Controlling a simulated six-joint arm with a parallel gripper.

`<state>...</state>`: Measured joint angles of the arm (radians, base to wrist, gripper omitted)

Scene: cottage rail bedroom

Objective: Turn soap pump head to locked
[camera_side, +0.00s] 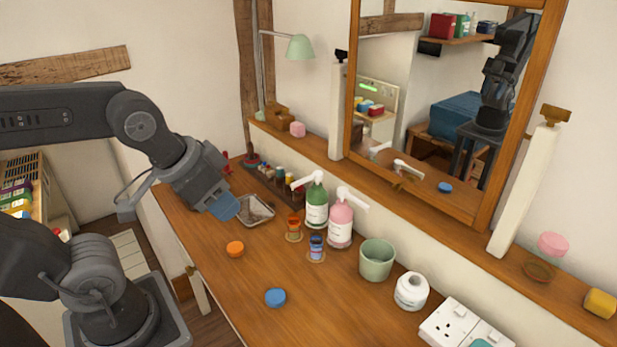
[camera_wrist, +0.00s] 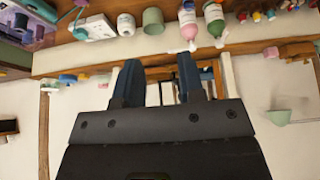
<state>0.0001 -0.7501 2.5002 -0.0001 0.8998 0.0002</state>
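Two soap pump bottles stand upright on the wooden counter, a green bottle (camera_side: 316,210) and a pink bottle (camera_side: 340,226). Each has a white pump head with a long spout; the green one's head (camera_side: 308,181) has its spout pointing left and the pink one's head (camera_side: 352,197) has its spout pointing right. Both bottles show at the top of the wrist view, pink (camera_wrist: 187,22) and green (camera_wrist: 214,20). My gripper (camera_side: 225,207) is above the counter, left of both bottles and apart from them. In the wrist view its blue fingers (camera_wrist: 158,65) are spread with nothing held between them.
A metal tray (camera_side: 257,219) lies behind my gripper. Small orange and blue jars stand before the bottles. An orange lid (camera_side: 235,249) and blue lid (camera_side: 275,297) lie on the open counter. A green cup (camera_side: 377,259) and white roll (camera_side: 411,291) stand right; a mirror rises behind.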

